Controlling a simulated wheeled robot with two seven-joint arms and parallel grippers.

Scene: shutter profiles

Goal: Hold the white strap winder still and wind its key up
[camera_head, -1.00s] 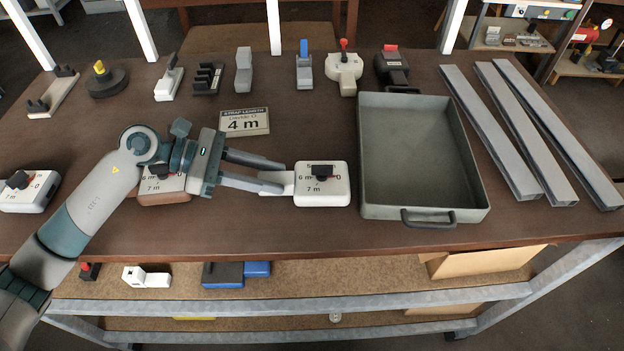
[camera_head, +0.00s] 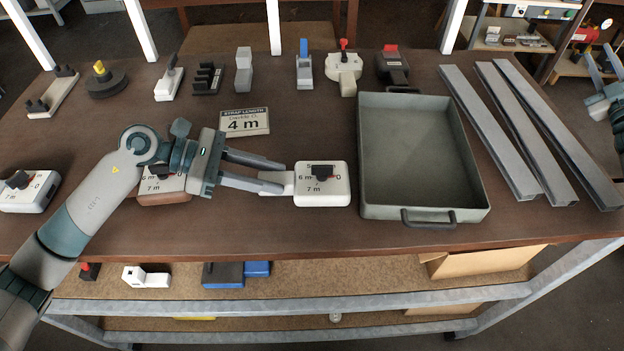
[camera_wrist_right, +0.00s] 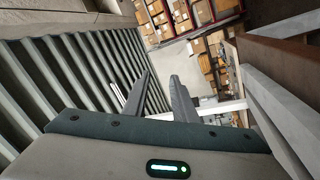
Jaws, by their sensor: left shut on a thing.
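The white strap winder (camera_head: 338,197) lies on the table just left of the grey tray. Its dark key (camera_head: 322,171) sits on top, beside printed marks such as 6 m, 7 m and 0. My left gripper (camera_head: 284,177) is shut on the winder's white end piece at its left side, which its fingers partly hide. My right gripper (camera_head: 602,60) is at the far right edge of the head view, beyond the metal profiles. In the right wrist view my right gripper (camera_wrist_right: 161,84) has its fingers apart with nothing between them.
A sign (camera_head: 245,122) reads 4 m. A brownish winder (camera_head: 165,197) is partly behind my left gripper; another white winder (camera_head: 32,196) is far left. An empty grey tray (camera_head: 430,213) and metal profiles (camera_head: 515,140) lie right. Several tools line the back.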

